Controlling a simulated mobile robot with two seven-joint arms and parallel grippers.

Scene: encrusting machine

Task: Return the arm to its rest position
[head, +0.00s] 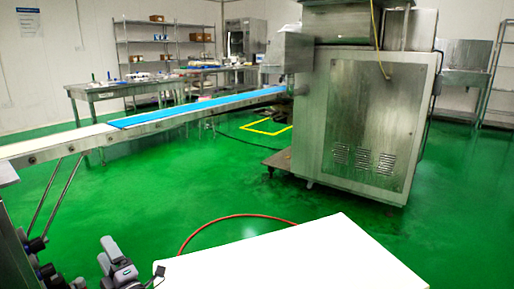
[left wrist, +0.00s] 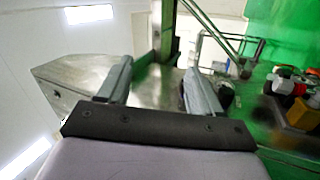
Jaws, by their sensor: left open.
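My left gripper (head: 118,256) shows small at the lower left of the head view, near the bottom edge. In the left wrist view the two grey fingers of my left gripper (left wrist: 156,88) stand well apart, with nothing held between them. A blurred metal surface (left wrist: 70,80) lies beyond the fingers; I cannot tell its distance. My right gripper is in neither view.
A conveyor with a blue belt (head: 200,107) runs from the left to a large steel machine (head: 365,130). Coloured knobs (left wrist: 298,112) show at the right of the left wrist view. Open green floor (head: 200,180) lies beyond.

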